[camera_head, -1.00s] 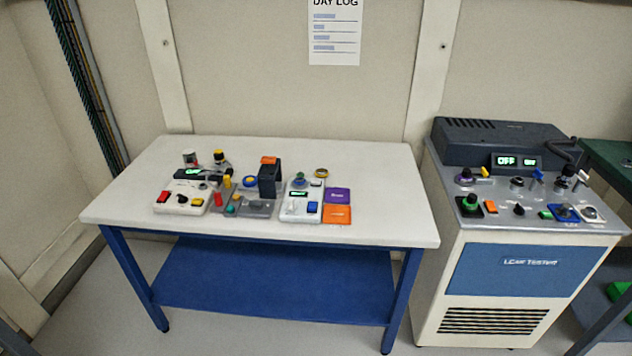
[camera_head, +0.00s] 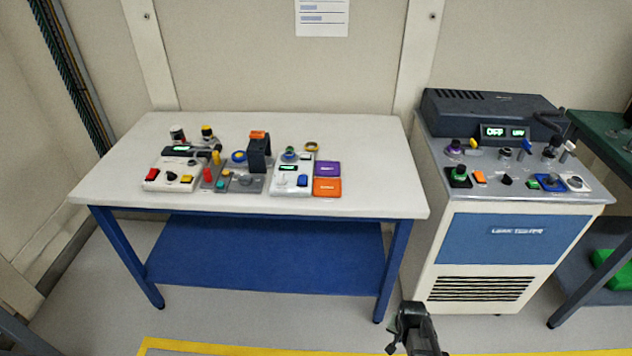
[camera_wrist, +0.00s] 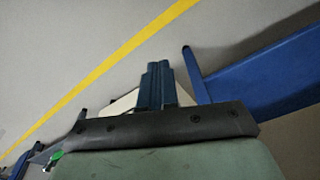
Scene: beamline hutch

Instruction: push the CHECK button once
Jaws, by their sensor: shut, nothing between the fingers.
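No label reading CHECK is legible, so I cannot tell which button it is. The leak tester (camera_head: 490,245) at right has a sloped top panel with several controls, including a green knob (camera_head: 459,173), an orange button (camera_head: 480,177), a green button (camera_head: 532,181) and a blue-based switch (camera_head: 551,182). Its display (camera_head: 506,132) appears to read OFF. Small control boxes on the table also carry buttons, including a red one (camera_head: 152,174) and a blue one (camera_head: 302,181). My gripper (camera_head: 408,325) is low in front of the tester, touching no control. Its fingers (camera_wrist: 157,85) are shut and empty in the wrist view.
The white-topped table (camera_head: 370,185) with blue legs and a blue shelf (camera_head: 265,255) stands left of the tester. Purple (camera_head: 327,169) and orange (camera_head: 327,187) blocks sit beside the control boxes. A green-topped bench (camera_head: 600,130) is at far right. Floor with a yellow line (camera_head: 250,349) lies in front.

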